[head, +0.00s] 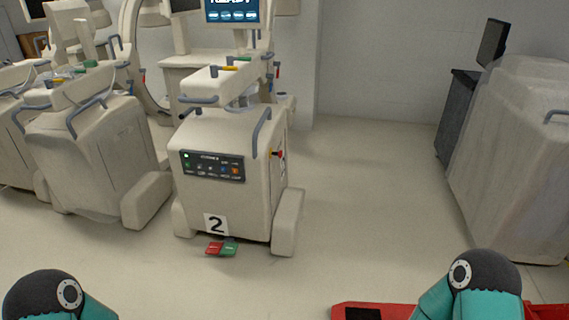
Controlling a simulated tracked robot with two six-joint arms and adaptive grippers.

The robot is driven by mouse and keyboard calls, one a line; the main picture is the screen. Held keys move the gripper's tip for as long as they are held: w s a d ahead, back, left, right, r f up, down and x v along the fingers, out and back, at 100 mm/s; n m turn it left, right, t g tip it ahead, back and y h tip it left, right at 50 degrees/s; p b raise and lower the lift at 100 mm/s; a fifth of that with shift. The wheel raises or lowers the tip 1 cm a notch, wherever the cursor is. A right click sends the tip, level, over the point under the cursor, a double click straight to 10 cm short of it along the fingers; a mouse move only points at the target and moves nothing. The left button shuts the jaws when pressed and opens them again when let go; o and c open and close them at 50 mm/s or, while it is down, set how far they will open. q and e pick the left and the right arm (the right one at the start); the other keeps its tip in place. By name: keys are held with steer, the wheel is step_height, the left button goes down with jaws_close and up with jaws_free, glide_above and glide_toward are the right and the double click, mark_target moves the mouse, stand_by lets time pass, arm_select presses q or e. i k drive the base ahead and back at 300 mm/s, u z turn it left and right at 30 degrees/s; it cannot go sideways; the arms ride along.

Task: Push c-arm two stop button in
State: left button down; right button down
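The c-arm cart marked 2 (228,185) stands upright in the middle of the head view. Its front has a dark control panel (212,165) with a green light, small knobs and an orange switch. On its right side is a small red knob with yellow by it (278,154), which looks like the stop button. It is too small to tell whether it is in or out. Only teal and black links of my arms show at the bottom left and bottom right. Both grippers are out of view, and nothing of mine touches the cart.
Red and green pedals (221,248) lie on the floor before cart 2. Other carts (95,160) stand close on its left. A covered cart (515,160) and a dark cabinet (457,115) stand at the right. The floor (370,190) between is clear.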

mark_target(279, 154)
steer(key=k, duration=0.5)
steer(key=u, duration=0.25)
steer(key=i, duration=0.75)
steer(key=u, duration=0.3)
steer(key=i, duration=1.35)
steer(key=z, duration=0.65)
steer(key=i, duration=0.5)
steer(key=z, duration=0.35)
steer(key=k, duration=0.9)
steer(key=z, duration=0.15)
steer(key=i, duration=0.65)
